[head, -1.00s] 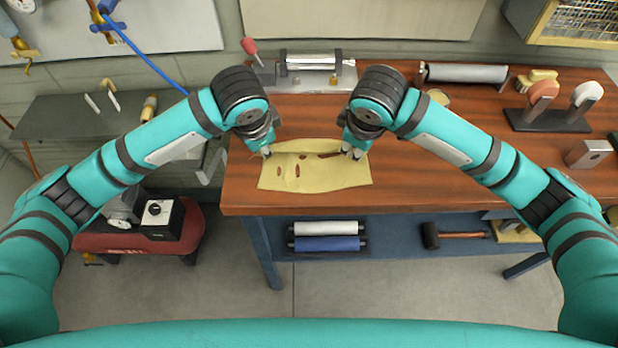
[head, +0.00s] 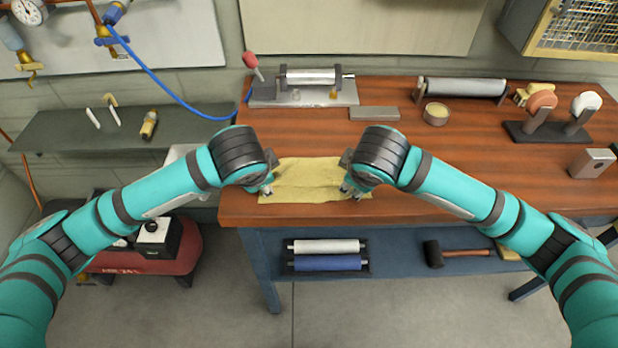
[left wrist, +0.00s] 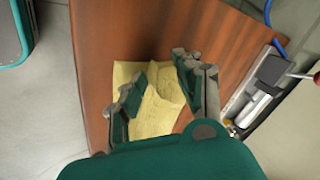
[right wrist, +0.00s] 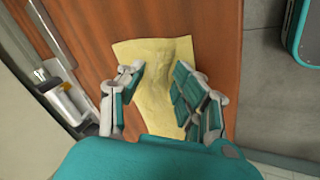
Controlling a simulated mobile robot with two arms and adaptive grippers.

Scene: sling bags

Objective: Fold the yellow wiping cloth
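The yellow wiping cloth (head: 305,180) lies on the wooden bench top near its front left edge. A raised crease or layer edge runs across it, seen also in the left wrist view (left wrist: 160,92) and the right wrist view (right wrist: 160,70). My left gripper (head: 267,189) is over the cloth's left end, near its front edge. My right gripper (head: 350,188) is over the right end in the same way. Both have their fingers apart with cloth between and below them. The fingers and arms hide the cloth's ends. I cannot tell whether the fingertips touch it.
A metal roller device with a red knob (head: 251,60) stands behind the cloth. A grey bar (head: 374,113), a round tin (head: 436,113) and a long roller (head: 462,87) lie farther right. The bench (head: 480,150) is clear right of the cloth. A lower shelf holds rolls and a mallet (head: 433,254).

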